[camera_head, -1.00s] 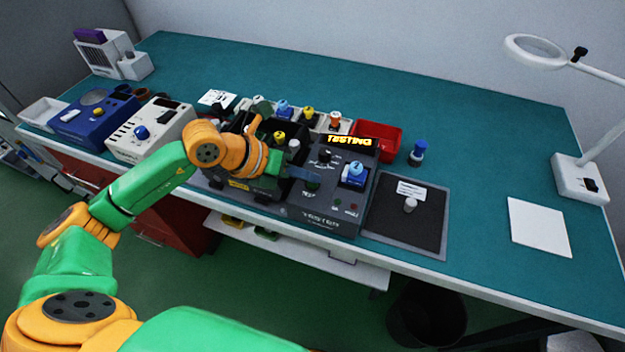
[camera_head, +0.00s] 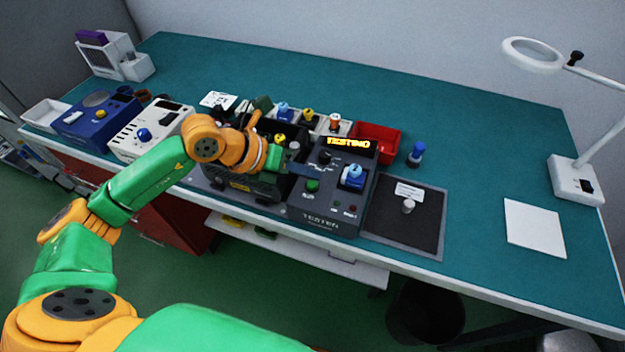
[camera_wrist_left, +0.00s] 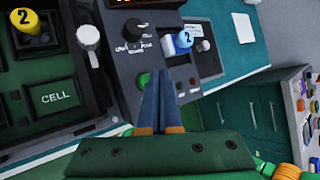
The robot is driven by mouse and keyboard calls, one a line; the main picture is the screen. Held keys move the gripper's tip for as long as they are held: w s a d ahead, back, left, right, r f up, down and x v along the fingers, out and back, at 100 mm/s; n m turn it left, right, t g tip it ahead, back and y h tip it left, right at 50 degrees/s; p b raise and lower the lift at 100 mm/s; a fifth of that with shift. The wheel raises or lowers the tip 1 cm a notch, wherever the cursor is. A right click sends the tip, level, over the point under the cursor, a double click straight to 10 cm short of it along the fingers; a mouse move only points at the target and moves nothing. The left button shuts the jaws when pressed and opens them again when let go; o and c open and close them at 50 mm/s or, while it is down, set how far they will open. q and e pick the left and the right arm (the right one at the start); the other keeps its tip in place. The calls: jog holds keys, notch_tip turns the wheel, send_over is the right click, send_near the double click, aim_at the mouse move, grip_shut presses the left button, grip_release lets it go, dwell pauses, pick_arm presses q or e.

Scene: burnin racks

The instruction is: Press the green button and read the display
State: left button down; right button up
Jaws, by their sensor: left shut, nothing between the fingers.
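The dark grey tester (camera_head: 325,215) stands at the front of the bench. Its lit orange display (camera_head: 348,143) appears to read "TESTING". The green button (camera_head: 312,185) is on its top face, and it also shows in the left wrist view (camera_wrist_left: 143,81). In the wrist view the fingers (camera_wrist_left: 160,85) lie just beside the button. My right gripper does not show.
A black rack (camera_head: 255,187) with capped parts is left of the tester. A red bin (camera_head: 378,138) stands behind it, a dark mat (camera_head: 415,235) to the right. A white device (camera_head: 150,130) and a blue device (camera_head: 95,125) stand left.

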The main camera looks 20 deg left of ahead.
aim_at(307, 189)
pick_arm(q)
notch_tip(307, 189, up, 5)
jog(key=p, duration=0.3)
jog(key=shift+f, duration=0.15)
dwell(0.5)
